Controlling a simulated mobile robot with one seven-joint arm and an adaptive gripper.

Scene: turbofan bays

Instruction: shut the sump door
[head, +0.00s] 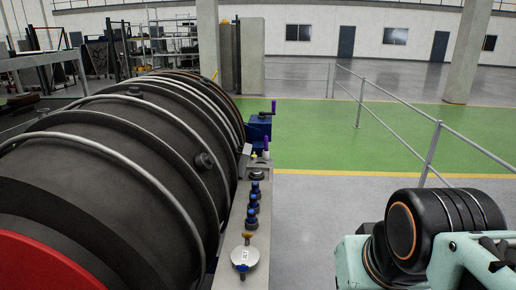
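A large dark grey turbofan (110,160) lies on its side and fills the left of the head view. Pipes and ribs run around its casing, and a red part (40,265) shows at the lower left. I cannot make out a sump door on it, or whether one stands open. The casing's underside and far side are hidden. My gripper is not in view.
A narrow grey ledge (262,215) beside the turbofan carries several blue-and-black fittings (252,208) and a round pale dial (244,258). A blue vise-like device (259,127) stands behind. A grey railing (433,150) runs on the right. Grey floor (315,225) between ledge and railing is clear.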

